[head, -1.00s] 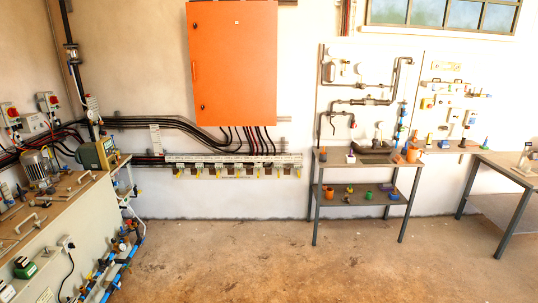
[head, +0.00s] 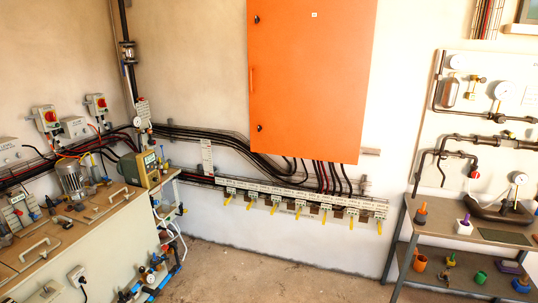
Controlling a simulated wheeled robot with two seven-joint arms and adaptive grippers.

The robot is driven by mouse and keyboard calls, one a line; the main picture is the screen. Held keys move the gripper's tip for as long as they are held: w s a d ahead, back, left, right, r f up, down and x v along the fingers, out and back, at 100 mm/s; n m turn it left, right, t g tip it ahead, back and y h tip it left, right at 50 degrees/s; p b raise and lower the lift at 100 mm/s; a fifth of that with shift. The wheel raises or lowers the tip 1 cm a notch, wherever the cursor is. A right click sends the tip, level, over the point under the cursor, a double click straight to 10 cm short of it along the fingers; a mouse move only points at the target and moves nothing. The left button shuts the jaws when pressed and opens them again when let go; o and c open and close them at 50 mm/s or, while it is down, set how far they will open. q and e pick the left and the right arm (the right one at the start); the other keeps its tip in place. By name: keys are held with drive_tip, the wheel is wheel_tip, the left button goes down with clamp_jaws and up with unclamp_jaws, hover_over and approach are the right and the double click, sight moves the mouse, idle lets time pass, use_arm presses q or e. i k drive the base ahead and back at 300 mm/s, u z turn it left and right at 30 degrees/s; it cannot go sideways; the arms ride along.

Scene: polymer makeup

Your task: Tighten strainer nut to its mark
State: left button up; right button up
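Neither of my grippers is in the head view. I cannot pick out the strainer nut or its mark at this size. More dark wall piping with valves (head: 490,140) and round gauges is mounted on a pale panel at the right. A vertical dark pipe (head: 128,75) with a clear-bodied fitting (head: 129,50) stands in the left corner.
An orange wall cabinet (head: 310,80) hangs in the middle above a row of yellow-handled valves (head: 300,206). A two-level bench (head: 425,228) at the right holds cups and small parts. Open floor (head: 270,275) lies between the machine and bench.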

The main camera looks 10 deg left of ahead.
sight(160, 260)
drive_tip(key=u, duration=0.6)
drive_tip(key=i, duration=2.05)
drive_tip(key=u, duration=1.15)
drive_tip(key=i, duration=1.1)
drive_tip(key=u, duration=0.3)
